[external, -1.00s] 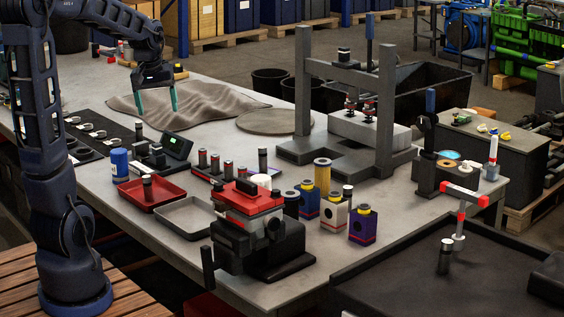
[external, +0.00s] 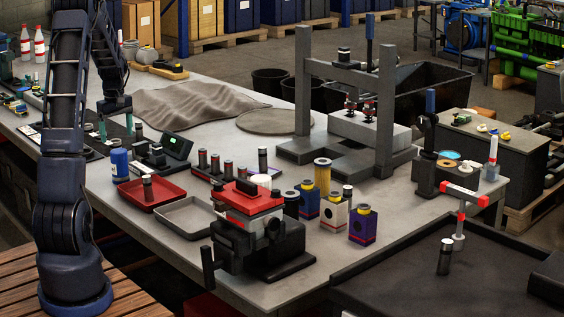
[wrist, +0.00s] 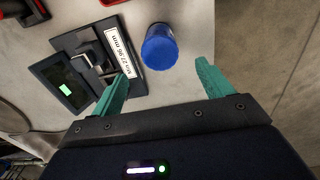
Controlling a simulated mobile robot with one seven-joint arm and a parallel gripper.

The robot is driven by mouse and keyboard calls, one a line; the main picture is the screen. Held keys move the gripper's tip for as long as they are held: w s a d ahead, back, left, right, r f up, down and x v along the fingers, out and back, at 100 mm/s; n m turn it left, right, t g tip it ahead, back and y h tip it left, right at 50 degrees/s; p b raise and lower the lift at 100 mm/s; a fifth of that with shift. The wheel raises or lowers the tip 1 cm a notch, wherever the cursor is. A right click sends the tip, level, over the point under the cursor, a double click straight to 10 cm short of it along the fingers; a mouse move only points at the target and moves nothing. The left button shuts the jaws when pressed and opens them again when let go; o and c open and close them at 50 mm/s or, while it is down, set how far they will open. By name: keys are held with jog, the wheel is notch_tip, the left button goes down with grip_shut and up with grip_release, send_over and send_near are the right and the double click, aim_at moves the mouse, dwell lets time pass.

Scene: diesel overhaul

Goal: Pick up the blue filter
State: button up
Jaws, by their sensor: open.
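The blue filter (external: 120,164) is a blue cylinder with a white band, standing upright on the grey workbench, left of the red tray. In the wrist view the blue filter (wrist: 159,47) shows from above, ahead of and between my fingertips. My gripper (external: 116,122) has teal fingers and is above and behind the filter in the external view. In the wrist view my gripper (wrist: 160,72) is open and empty, its fingers spread wider than the filter. The fingers do not touch it.
A measuring device with a dark display (external: 174,145) stands close to the filter's right; its label reads in mm in the wrist view. A red tray (external: 170,190) and grey tray (external: 178,214) lie nearby. The bench edge is close on the filter's other side.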

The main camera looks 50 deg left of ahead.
aim_at(117, 150)
notch_tip(117, 150, down, 4)
jog(key=shift+a+f, duration=0.1)
jog(key=shift+f, duration=0.1)
jog(key=shift+d+f, duration=0.2)
jog(key=shift+f, duration=3)
jog(key=c, duration=1.3)
jog(key=shift+o, duration=0.2)
jog(key=shift+r, duration=0.1)
